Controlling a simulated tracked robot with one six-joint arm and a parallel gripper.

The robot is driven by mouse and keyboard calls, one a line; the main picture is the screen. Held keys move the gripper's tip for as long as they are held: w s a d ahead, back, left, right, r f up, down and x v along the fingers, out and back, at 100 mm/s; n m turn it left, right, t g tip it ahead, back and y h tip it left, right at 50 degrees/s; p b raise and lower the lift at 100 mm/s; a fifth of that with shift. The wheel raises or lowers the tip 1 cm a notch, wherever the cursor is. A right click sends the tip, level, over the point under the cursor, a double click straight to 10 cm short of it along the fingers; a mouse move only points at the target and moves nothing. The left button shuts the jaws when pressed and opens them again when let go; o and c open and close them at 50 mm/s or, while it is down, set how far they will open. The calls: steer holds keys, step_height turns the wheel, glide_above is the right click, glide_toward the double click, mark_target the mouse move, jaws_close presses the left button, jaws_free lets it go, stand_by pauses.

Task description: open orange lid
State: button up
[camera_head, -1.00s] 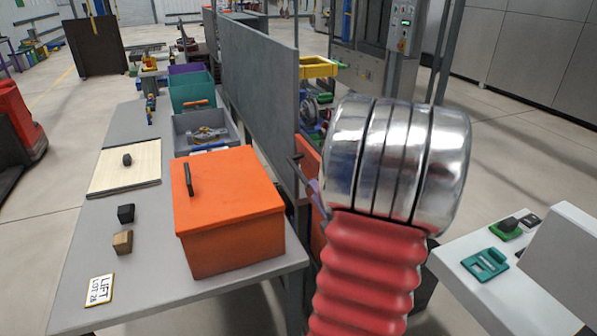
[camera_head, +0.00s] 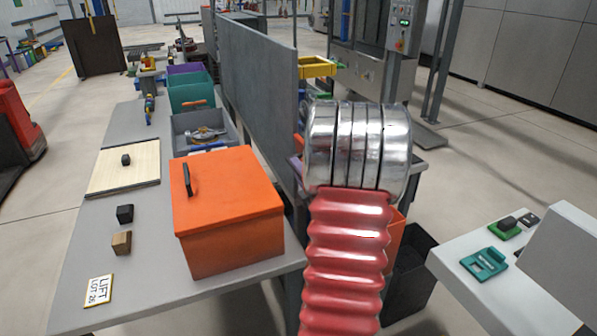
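An orange box with a flat orange lid (camera_head: 235,192) stands on the grey table at the left, just right of the table's middle. The lid lies flat on the box. A black handle (camera_head: 187,179) stands up near the lid's left edge. My arm, with a silver ringed joint and a red ribbed sleeve, rises to the right of the box and is apart from it. My gripper does not show in this view.
On the grey table (camera_head: 160,293) are a black cube (camera_head: 125,214), a wooden cube (camera_head: 121,242), a pale board (camera_head: 113,186) and a lot sign (camera_head: 98,290). A grey tray (camera_head: 179,135) stands behind the box. A tall grey panel (camera_head: 257,88) borders the table. A white table (camera_head: 520,300) is at right.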

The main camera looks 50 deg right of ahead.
steer(key=shift+d, duration=0.1)
steer(key=shift+c, duration=0.3)
steer(key=shift+w, duration=0.1)
jaws_close()
